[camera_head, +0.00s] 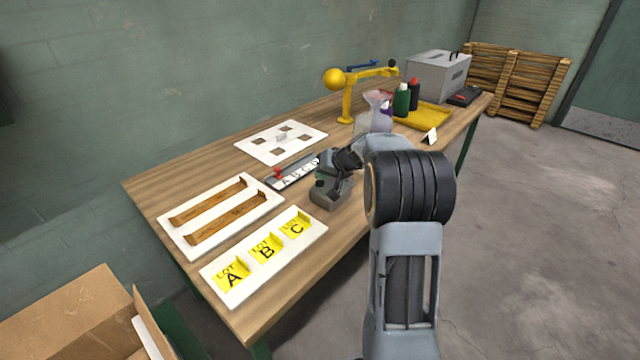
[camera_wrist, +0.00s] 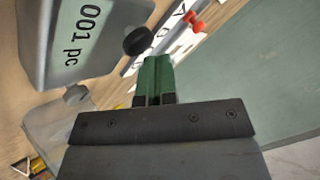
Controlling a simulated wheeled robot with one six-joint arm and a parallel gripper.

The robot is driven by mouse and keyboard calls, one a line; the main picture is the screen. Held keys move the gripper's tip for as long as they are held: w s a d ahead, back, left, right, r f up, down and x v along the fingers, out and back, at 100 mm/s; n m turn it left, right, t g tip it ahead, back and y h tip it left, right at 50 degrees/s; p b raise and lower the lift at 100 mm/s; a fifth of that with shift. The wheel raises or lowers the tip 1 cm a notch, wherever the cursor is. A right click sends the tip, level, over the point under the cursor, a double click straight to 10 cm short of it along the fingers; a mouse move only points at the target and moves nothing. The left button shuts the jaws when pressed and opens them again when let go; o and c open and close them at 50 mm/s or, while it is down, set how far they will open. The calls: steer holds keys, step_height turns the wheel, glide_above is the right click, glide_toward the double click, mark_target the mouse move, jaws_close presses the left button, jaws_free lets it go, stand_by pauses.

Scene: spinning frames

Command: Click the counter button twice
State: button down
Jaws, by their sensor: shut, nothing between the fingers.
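The counter (camera_head: 328,198) is a small grey device on the table, in the middle of the head view and partly covered by my wrist. In the wrist view the counter (camera_wrist: 100,58) fills the upper left, and its pale green display (camera_wrist: 88,25) reads "001 pc". A round black button (camera_wrist: 138,41) sticks out from its side. My gripper (camera_wrist: 153,62) has its green fingers shut with nothing between them. The fingertips are just below and right of the button in the wrist view; I cannot tell whether they touch it.
A strip with letters and a red piece (camera_head: 279,174) lies behind the counter. A white board with yellow lot bins (camera_head: 318,237) and a tray with brown rails (camera_head: 172,228) lie to the left. A yellow lamp-like stand (camera_head: 347,105), bottles (camera_head: 402,100) and a grey box (camera_head: 437,75) stand farther back.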

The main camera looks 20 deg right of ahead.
mark_target(322, 181)
steer(key=shift+f+b, duration=0.65)
steer(key=shift+b, duration=0.15)
stand_by(0.8)
steer(key=shift+r, duration=0.1)
steer(key=shift+r+p, duration=0.55)
steer(key=shift+r, duration=0.4)
steer(key=shift+r+p, duration=1.45)
steer(key=shift+r, duration=1.1)
